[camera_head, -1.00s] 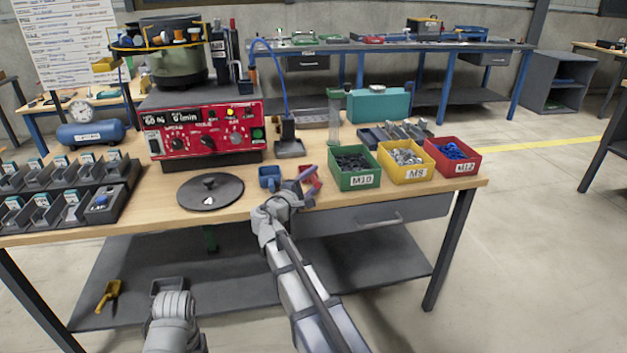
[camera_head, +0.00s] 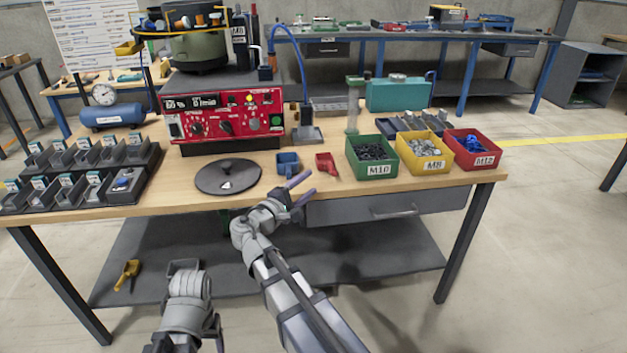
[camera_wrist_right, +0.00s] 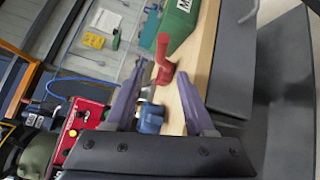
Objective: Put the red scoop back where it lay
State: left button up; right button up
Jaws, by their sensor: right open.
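The red scoop (camera_head: 326,163) lies on the wooden bench top, between the blue scoop (camera_head: 288,162) and the green M10 bin (camera_head: 371,172). My right gripper (camera_head: 304,187) is open and empty at the bench's front edge, nearer to me than the red scoop and apart from it. In the right wrist view the red scoop (camera_wrist_right: 162,62) shows beyond the spread fingers (camera_wrist_right: 158,108), its handle upward in that picture.
A black round lid (camera_head: 229,180) lies left of the blue scoop. The yellow M8 bin (camera_head: 424,167) and red M12 bin (camera_head: 473,163) stand right of the green one. A red control unit (camera_head: 222,118) is behind. A yellow scoop (camera_head: 127,275) lies on the lower shelf.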

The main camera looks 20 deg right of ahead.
jog(key=shift+s+a, duration=0.1)
jog(key=shift+a, duration=0.05)
jog(key=s+a+f+m+g+y, duration=0.25)
jog(key=s+a+f+y, duration=0.2)
jog(key=f, duration=0.25)
jog(key=s+a+f+m+g+y, duration=0.25)
jog(key=s+f, duration=0.25)
jog(key=f, duration=0.3)
jog(key=s+a+f+g+y, duration=0.2)
jog(key=s+a+f+y, duration=0.1)
jog(key=s+a, duration=0.3)
jog(key=s+a+f+g+y, duration=0.2)
jog(key=s+a+f+y, duration=0.1)
jog(key=s+a, duration=0.3)
jog(key=a+y, duration=0.1)
jog(key=a, duration=0.1)
jog(key=shift+a+f+m, duration=0.2)
jog(key=shift+a+m, duration=0.1)
jog(key=shift+a, duration=0.1)
